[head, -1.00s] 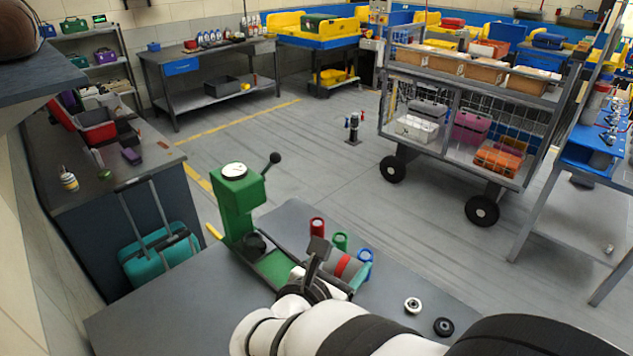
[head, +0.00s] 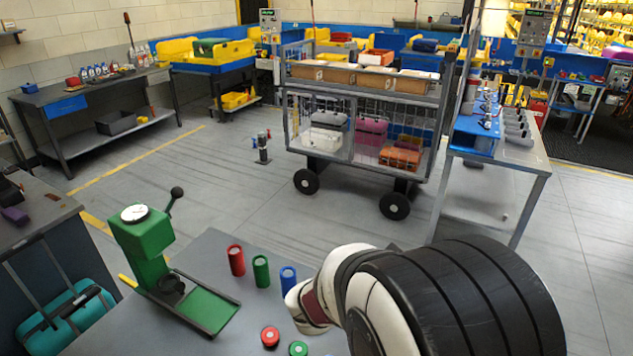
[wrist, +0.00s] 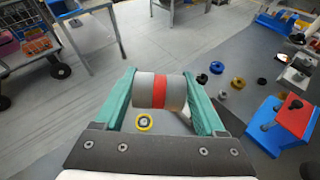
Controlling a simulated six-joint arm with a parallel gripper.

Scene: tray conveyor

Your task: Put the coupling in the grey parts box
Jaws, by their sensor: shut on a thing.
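The coupling (wrist: 150,92) is a grey cylinder with a red band around its middle. In the wrist view, my gripper (wrist: 160,80) is shut on it, with a teal finger at each end. The coupling lies crosswise between the fingers, above the grey tabletop. In the head view, my arm hides the gripper and the coupling. I cannot make out the grey parts box for sure in either view.
A green press (head: 143,245) stands on the table (head: 215,250), with red (head: 236,260), green (head: 261,271) and blue (head: 288,279) cylinders beside it. In the wrist view, a yellow ring (wrist: 144,123) lies below the coupling. Several small rings and a blue fixture (wrist: 268,120) are at right.

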